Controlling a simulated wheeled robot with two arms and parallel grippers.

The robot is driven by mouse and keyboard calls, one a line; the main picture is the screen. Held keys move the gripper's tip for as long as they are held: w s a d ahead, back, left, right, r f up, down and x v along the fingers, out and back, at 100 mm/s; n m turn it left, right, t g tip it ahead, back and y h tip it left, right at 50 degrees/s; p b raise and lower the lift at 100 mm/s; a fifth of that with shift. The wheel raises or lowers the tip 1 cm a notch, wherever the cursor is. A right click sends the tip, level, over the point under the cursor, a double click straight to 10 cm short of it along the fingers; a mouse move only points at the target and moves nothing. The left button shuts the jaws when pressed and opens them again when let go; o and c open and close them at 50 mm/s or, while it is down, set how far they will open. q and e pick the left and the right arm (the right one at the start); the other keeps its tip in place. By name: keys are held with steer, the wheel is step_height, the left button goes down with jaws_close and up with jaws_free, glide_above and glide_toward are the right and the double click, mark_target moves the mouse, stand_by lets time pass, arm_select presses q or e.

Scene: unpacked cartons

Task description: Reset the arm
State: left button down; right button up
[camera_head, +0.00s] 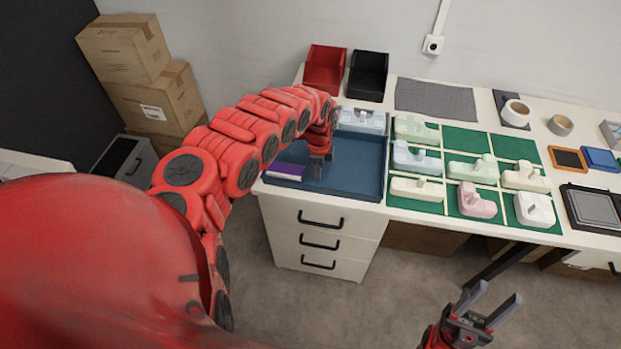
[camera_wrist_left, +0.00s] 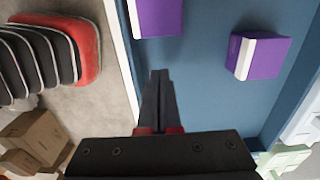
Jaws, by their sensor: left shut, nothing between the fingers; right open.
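My left arm reaches over the blue tray (camera_head: 345,185) on the table. My left gripper (camera_head: 318,178) points down over the tray, and its fingers are closed with nothing between them. The wrist view shows the closed fingers (camera_wrist_left: 160,75) above the tray's bare blue floor. Two purple-and-white boxes (camera_wrist_left: 258,56) (camera_wrist_left: 155,17) lie in the tray, apart from the fingers. One purple-and-white box (camera_head: 284,171) shows at the tray's front left in the head view. My right gripper (camera_head: 490,305) is open and empty, low in front of the table.
A green grid mat (camera_head: 460,139) right of the tray holds several pastel blocks. A red bin (camera_head: 324,70) and a black bin (camera_head: 368,75) stand behind the tray. Cartons (camera_head: 125,48) are stacked at the back left. Drawers (camera_head: 318,235) are below the tray. The floor in front is clear.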

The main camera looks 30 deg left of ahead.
arm_select(q)
step_height(320, 180, up, 8)
steer(key=shift+f+b, duration=0.2)
steer(key=shift+b, duration=0.2)
